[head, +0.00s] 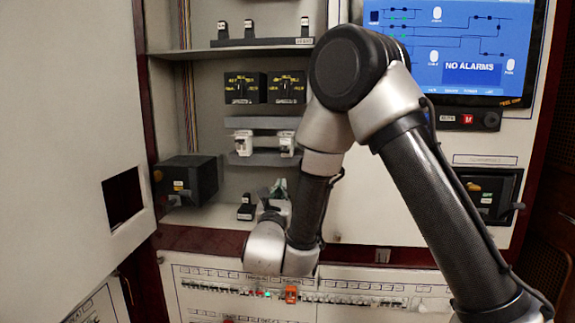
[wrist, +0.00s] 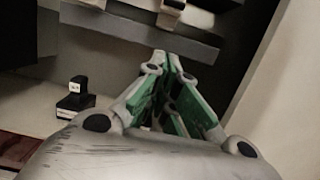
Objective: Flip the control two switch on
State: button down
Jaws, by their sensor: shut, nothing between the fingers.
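Two white switches stand on a grey rail in the open cabinet in the head view, a left one (head: 243,143) and a right one (head: 287,144). I cannot read which is control two. My gripper (head: 279,186) is below the right one, partly hidden by my arm. In the wrist view my gripper (wrist: 174,62) has its green-padded fingers closed together and empty, pointing at the grey rail (wrist: 125,28). Part of a pale switch (wrist: 171,9) shows above that rail. The gap between fingertips and rail is hard to judge.
A small black switch (head: 246,208) stands on the cabinet floor and shows in the wrist view (wrist: 75,98). A black box (head: 187,179) juts out at left. A breaker row (head: 345,298) runs below.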

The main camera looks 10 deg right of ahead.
aim_at(285, 152)
dwell(0.3)
jog(key=x, duration=1)
jog(key=shift+s+a+r, duration=0.15)
jog(key=shift+s+r, duration=0.35)
jog(key=shift+r, duration=0.35)
jog(key=shift+s+a+r, duration=0.2)
jog(key=shift+s+r, duration=0.3)
jog(key=shift+r, duration=0.35)
jog(key=shift+a, duration=0.1)
